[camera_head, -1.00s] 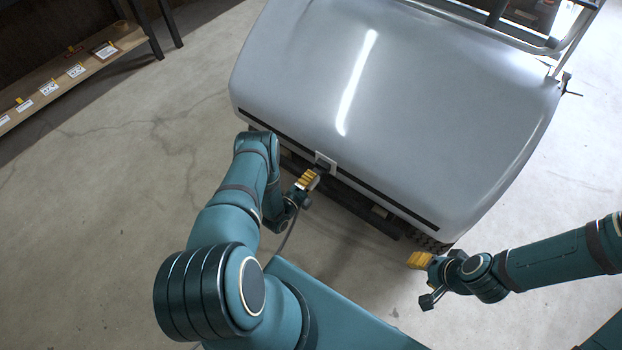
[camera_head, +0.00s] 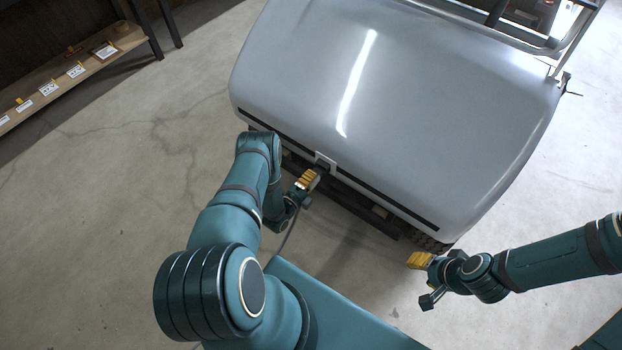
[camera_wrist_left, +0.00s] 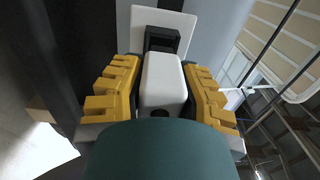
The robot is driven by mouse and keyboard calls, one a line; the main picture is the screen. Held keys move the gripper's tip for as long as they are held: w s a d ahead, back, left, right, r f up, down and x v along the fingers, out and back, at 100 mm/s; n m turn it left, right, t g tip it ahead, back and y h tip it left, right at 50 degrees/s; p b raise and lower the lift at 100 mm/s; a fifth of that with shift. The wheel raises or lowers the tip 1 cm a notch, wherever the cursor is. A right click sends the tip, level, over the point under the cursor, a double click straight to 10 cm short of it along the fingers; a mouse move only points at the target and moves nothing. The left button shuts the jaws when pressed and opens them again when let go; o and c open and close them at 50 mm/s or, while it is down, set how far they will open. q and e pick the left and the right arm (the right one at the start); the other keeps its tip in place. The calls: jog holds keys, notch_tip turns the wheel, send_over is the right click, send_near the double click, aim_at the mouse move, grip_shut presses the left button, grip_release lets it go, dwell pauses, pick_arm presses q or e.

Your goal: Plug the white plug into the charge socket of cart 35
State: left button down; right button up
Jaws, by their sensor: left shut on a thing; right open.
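The white plug (camera_wrist_left: 163,85) is held between the yellow fingers of my left gripper (camera_wrist_left: 160,95) in the left wrist view. In the head view my left gripper (camera_head: 307,181) is at the front of the cart (camera_head: 400,95), just below the charge socket (camera_head: 322,160). In the wrist view the socket (camera_wrist_left: 164,38) is a dark opening on a white plate, straight ahead of the plug. The plug's front end appears at the socket's lower edge; I cannot tell whether it is inside.
A dark strip (camera_head: 385,201) runs along the cart's front edge. A grey cable (camera_head: 286,238) hangs below my left gripper. A wooden shelf (camera_head: 75,68) with labels stands at the upper left. The floor (camera_head: 110,230) on the left is clear.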

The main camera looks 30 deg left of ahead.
pick_arm(q)
jog(key=shift+w+d, duration=0.1)
jog(key=shift+w, duration=1.4)
jog(key=c, duration=0.7)
grip_release()
jog(key=s, duration=1.2)
jog(key=shift+a, duration=0.4)
